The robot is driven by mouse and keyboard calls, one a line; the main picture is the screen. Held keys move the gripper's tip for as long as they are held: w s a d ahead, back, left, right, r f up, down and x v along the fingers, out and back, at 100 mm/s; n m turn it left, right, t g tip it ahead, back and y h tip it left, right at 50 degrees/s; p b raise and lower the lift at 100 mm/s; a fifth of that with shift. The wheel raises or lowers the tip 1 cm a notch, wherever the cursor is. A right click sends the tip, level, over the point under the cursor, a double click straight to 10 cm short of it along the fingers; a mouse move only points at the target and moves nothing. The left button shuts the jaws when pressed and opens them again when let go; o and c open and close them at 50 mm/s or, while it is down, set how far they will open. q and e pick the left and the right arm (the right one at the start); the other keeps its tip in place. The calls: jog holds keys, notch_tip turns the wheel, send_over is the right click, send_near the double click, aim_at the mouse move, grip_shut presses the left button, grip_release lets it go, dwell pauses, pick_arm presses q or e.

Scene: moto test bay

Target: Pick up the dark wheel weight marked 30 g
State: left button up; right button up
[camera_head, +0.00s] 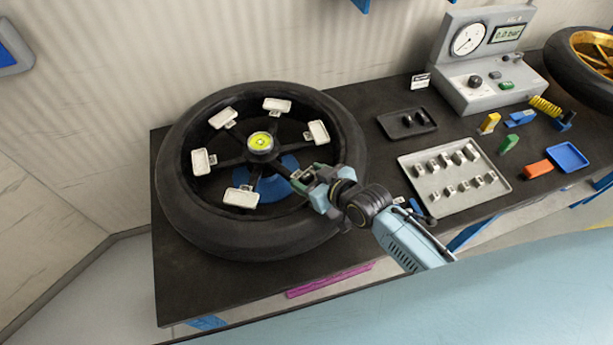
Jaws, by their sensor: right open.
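A dark tray (390,130) at the back of the bench holds a few small dark pieces (421,118); a small label card stands behind it. A light grey tray (424,207) in front holds two rows of small metallic weights (458,158) with dark parts. Any 30 g marking is too small to read, so I cannot tell which piece bears it. My right gripper (301,178) is open over the right front part of the spoked wheel, left of both trays. It partly hides the wheel's rim there. My left gripper is not in view.
The large black-tyred wheel (235,235) lies flat on the dark bench (180,292), with several white tags around its rim. A gauge unit (480,85) stands at the back right. Coloured blocks and a blue tray (567,157) lie right of the grey tray.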

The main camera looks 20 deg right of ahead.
jog(key=c, duration=1.1)
